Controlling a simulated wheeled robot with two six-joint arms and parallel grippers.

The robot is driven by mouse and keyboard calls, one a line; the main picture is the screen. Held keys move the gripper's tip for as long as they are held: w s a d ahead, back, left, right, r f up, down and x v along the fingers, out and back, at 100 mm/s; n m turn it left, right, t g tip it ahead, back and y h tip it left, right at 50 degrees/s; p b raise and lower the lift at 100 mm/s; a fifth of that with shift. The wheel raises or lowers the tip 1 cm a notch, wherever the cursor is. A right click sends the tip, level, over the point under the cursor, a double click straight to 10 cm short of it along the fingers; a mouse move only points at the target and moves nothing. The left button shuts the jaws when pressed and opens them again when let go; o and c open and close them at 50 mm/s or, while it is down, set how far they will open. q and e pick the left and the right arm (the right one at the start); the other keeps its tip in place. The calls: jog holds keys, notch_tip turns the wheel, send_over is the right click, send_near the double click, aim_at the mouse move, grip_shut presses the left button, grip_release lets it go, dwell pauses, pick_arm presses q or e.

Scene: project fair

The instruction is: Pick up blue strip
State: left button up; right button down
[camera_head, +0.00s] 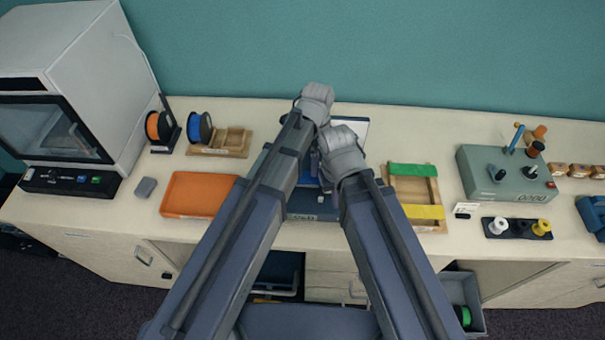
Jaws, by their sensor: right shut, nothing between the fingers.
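I cannot make out a blue strip for certain; a small patch of blue (307,179) shows between my arms, mostly covered by them. My right gripper (316,166) is shut and empty, pointing down just left of its grey wrist, over the middle of the bench. My left arm reaches to the back middle of the bench, and its grey wrist shows beside a white panel. The left gripper's fingers are largely hidden by the arm. A wooden frame (433,190) right of my right arm holds a green strip (412,170) and a yellow strip (424,212).
An orange tray (198,194), a wooden tray (233,150) and two filament spools (199,127) are left of my arms. A white printer (85,75) stands far left. A grey-green control box (507,178) and a dark peg holder (517,235) are at right.

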pick_arm(q)
jog(key=shift+d+f+b, duration=0.15)
jog(key=shift+f+b, duration=1.85)
jog(key=shift+d+f+b, duration=0.15)
jog(key=shift+f+b, duration=1.85)
jog(key=shift+r, duration=0.1)
jog(key=c, duration=1.4)
jog(key=shift+c, duration=0.2)
jog(key=shift+r, duration=0.1)
notch_tip(320, 180, up, 10)
jog(key=p, duration=1)
